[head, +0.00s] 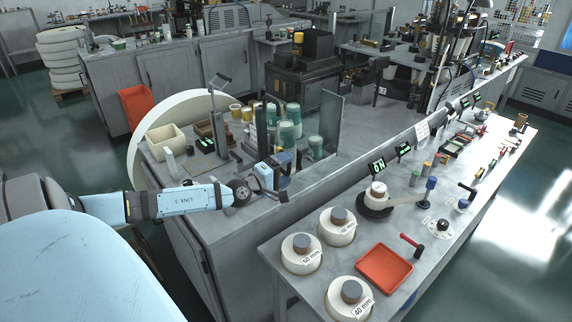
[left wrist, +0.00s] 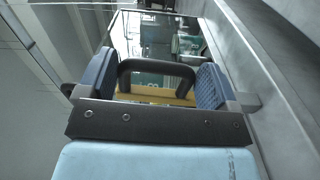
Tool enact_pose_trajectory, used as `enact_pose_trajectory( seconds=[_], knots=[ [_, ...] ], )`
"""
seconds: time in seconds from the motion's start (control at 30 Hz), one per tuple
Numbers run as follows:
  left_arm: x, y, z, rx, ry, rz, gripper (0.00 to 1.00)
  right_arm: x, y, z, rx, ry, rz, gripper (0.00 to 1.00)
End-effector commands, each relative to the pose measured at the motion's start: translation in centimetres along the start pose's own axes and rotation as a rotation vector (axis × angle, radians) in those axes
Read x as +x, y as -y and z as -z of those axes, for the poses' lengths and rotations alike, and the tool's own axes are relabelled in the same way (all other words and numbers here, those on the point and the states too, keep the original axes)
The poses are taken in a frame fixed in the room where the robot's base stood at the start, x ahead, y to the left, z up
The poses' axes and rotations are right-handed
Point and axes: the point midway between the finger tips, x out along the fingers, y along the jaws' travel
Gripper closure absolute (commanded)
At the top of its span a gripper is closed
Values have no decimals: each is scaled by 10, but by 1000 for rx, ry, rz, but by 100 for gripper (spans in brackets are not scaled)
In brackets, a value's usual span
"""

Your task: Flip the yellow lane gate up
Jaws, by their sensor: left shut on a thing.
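My left gripper (head: 274,174) reaches in from the left to the front of the bench machine with the cups. A yellow strip (left wrist: 155,97), which looks like the yellow lane gate, lies just behind the handle. Its edges are partly hidden by the pads and the gripper's dark front plate. In the head view the gripper covers the handle and gate, so the gate's tilt cannot be told. My right gripper is not in view.
Stacks of teal cups (head: 290,128) stand behind the gripper, with a clear upright panel (head: 329,122) to their right. A cream bin (head: 165,143) sits to the left. The front bench holds white round blocks (head: 301,254) and a red tray (head: 384,267).

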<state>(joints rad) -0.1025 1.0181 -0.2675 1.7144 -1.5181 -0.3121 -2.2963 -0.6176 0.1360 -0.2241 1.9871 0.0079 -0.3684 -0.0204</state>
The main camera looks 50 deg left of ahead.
Motion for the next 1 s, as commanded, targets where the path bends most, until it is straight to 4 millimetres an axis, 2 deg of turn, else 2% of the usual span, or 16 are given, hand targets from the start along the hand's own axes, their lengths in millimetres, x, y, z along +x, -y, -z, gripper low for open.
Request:
enact_pose_trajectory(
  seconds=[0.53, 0.57, 0.6, 1.0],
  knots=[
    [-2, 6, -1, 25, 5, 9, 57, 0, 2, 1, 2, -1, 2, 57],
    [-2, 6, -1, 25, 5, 9, 13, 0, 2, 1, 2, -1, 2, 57],
    [-2, 6, -1, 25, 5, 9, 4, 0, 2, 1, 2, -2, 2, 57],
    [-3, 3, 1, 25, 2, 3, 4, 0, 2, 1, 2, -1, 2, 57]
  ],
)
